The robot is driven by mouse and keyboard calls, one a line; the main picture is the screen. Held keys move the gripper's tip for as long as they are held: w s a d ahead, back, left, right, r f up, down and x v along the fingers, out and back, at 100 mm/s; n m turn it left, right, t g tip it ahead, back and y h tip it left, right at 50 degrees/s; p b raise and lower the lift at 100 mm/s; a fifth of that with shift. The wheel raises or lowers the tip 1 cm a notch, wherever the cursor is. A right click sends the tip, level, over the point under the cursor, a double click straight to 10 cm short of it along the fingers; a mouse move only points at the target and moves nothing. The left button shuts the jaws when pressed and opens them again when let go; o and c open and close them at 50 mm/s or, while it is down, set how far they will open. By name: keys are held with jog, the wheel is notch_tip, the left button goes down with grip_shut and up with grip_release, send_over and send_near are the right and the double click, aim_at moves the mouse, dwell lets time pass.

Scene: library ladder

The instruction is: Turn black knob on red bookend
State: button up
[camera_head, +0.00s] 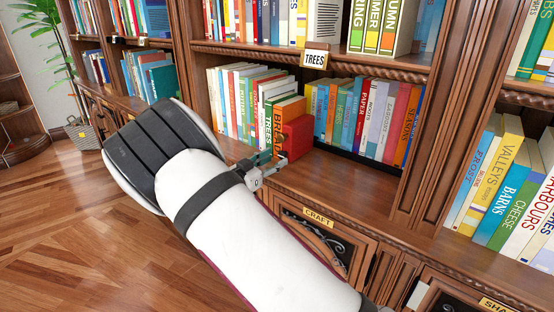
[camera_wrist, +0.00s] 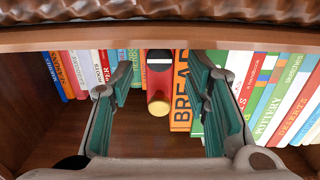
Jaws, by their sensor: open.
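The red bookend (camera_head: 297,136) stands on the middle shelf at the right end of a book row, against an orange BREAD book. The wrist view is upside down and shows the bookend (camera_wrist: 159,85) as a narrow red piece with a yellow end. A black part with a white stripe, which looks like the knob (camera_wrist: 159,59), is on its front. My gripper (camera_wrist: 163,75) is open, with a green-padded finger on each side of the bookend and knob and gaps on both sides. In the head view my gripper (camera_head: 274,162) is in front of the bookend; the knob cannot be made out there.
The BREAD book (camera_wrist: 181,92) is close to one finger. Another book row (camera_head: 365,115) stands behind and right of the bookend. The bare shelf board (camera_head: 335,172) is free to the right.

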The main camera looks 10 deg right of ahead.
aim_at(284, 154)
jog(key=shift+x, duration=1.2)
grip_shut()
